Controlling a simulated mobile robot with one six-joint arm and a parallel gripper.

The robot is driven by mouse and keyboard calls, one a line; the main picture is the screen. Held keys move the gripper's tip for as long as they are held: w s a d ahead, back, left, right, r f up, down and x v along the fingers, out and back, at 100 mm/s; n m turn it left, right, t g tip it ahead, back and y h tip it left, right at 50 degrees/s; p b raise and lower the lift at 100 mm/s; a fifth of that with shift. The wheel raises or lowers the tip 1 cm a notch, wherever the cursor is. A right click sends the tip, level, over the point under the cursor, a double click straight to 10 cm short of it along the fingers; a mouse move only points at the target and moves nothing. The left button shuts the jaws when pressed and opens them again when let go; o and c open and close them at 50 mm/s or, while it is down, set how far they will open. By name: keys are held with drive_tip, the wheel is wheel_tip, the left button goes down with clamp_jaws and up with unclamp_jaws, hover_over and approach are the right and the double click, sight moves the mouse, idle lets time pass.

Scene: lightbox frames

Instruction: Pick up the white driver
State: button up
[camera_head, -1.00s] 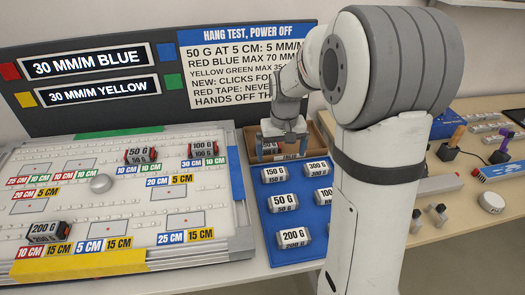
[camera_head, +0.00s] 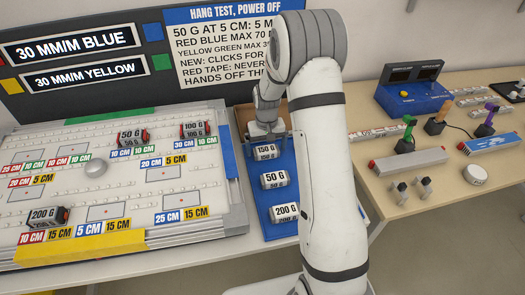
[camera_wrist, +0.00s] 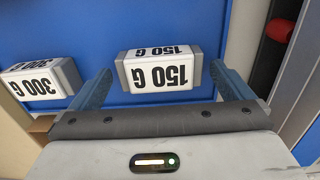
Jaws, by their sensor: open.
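The 150 G weight also shows in the head view (camera_head: 265,152).
A sloped white board (camera_head: 130,190) fills the left. The right table (camera_head: 400,208) holds a blue console (camera_head: 412,98) and a round white disc (camera_head: 477,174).

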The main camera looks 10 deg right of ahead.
drive_tip(key=shift+f, duration=0.25)
drive_tip(key=shift+c, duration=0.4)
drive_tip(key=c, duration=0.9)
drive_tip(key=shift+r, duration=0.15)
